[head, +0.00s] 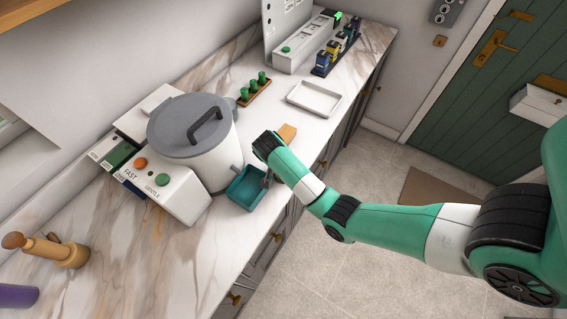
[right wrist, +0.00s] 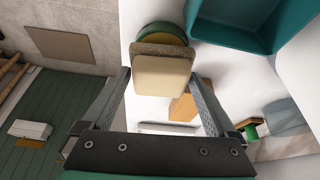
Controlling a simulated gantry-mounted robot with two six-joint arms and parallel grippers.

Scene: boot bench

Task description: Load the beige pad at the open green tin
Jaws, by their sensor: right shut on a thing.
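My right gripper (right wrist: 160,80) is shut on the beige pad (right wrist: 160,77), a pale block with a fuzzy brown layer (right wrist: 163,49) along its far side. The open green tin (right wrist: 170,29) shows just beyond the pad in the right wrist view, round with a yellowish inside, partly hidden by the pad. I cannot tell whether pad and tin touch. In the head view my right arm's dark end (head: 268,146) is over the counter's front part and hides the pad and the tin. My left gripper is not in view.
A teal open bin (head: 247,187) stands close beside the gripper, also in the right wrist view (right wrist: 235,38). A wooden block (head: 287,132) lies beyond the arm's end. A large grey-lidded pot (head: 205,135) stands behind. A white tray (head: 314,99) lies further along the counter.

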